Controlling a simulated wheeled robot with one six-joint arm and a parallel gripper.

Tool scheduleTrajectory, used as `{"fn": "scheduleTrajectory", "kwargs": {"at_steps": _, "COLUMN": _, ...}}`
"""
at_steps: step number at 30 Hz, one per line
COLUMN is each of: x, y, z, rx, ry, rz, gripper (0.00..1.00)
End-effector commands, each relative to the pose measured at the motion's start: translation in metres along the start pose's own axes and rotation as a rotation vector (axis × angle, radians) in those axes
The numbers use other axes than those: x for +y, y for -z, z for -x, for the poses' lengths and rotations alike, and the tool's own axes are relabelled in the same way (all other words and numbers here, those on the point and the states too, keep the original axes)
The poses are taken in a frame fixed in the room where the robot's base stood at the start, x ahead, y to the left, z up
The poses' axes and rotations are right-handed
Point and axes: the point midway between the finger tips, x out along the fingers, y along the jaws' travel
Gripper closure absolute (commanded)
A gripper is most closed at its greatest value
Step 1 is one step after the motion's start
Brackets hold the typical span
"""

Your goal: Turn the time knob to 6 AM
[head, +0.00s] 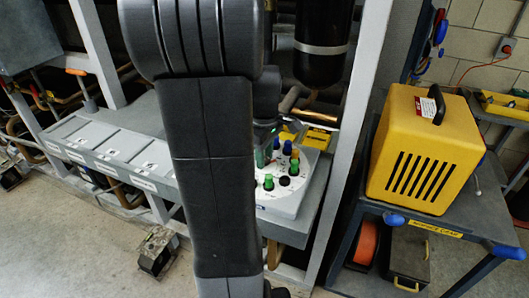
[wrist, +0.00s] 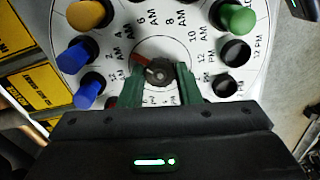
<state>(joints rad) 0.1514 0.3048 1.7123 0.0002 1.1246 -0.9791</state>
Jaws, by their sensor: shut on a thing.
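The time knob (wrist: 160,72) is a dark round knob at the centre of a white dial (wrist: 215,62) in the wrist view. Its red pointer (wrist: 138,59) points up and left, roughly between the 2 AM and 4 AM marks. The 6 AM mark (wrist: 151,18) is above the knob, slightly left. My gripper (wrist: 160,84) has its green fingers on both sides of the knob and is shut on it. In the head view the white dial housing (head: 286,204) shows right of my arm, which hides the knob.
Yellow (wrist: 90,14), blue (wrist: 77,55), green (wrist: 238,18) and black (wrist: 235,53) knobs stand around the dial, close to my fingers. Grey rack posts (head: 352,110) flank the panel. A yellow machine (head: 425,150) stands on a cart at right.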

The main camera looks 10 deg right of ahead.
Motion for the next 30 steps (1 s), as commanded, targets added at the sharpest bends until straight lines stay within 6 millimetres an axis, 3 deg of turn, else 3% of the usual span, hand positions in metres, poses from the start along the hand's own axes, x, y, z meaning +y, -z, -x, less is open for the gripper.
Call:
{"fn": "scheduleTrajectory", "kwargs": {"at_steps": 18, "x": 0.0003, "y": 0.0, "z": 0.0013, "rx": 0.0, "ry": -0.001, "rz": -0.566, "gripper": 0.93}}
{"fn": "scheduleTrajectory", "kwargs": {"at_steps": 30, "x": 0.0003, "y": 0.0, "z": 0.0009, "rx": 0.0, "ry": -0.001, "rz": -0.79, "gripper": 0.93}}
